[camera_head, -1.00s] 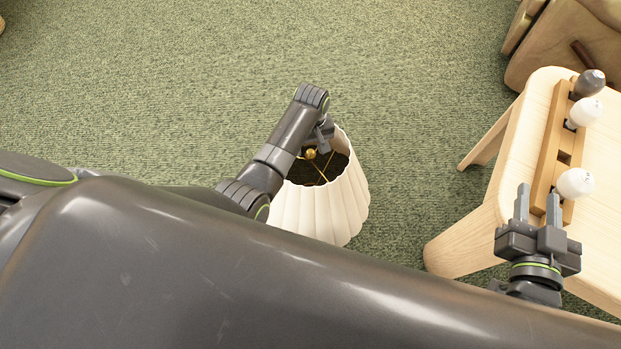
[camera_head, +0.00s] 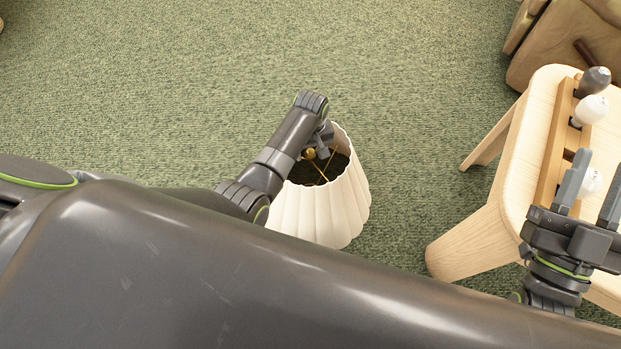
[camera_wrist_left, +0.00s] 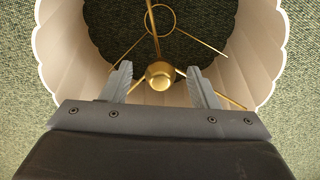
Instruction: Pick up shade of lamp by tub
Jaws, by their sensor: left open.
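The white pleated lamp shade (camera_head: 325,210) stands upright on the green carpet, its open top facing up. A gold finial (camera_head: 309,154) and thin brass wires show inside its top ring. My left gripper (camera_head: 325,143) is over the shade's opening, partly hidden by its own arm. In the left wrist view my left gripper (camera_wrist_left: 160,80) is open, with one finger on each side of the gold finial (camera_wrist_left: 159,75) and gaps visible. The shade (camera_wrist_left: 258,45) surrounds the fingers. My right gripper (camera_head: 590,190) is open by a white bulb at the right. No tub is in view.
A pale wooden table (camera_head: 535,110) stands at the right. On it a wooden rack (camera_head: 552,160) holds a grey bulb (camera_head: 594,80) and white bulbs (camera_head: 590,109). A brown piece of furniture (camera_head: 560,45) is at the top right. The carpet (camera_head: 200,90) beyond the shade is clear.

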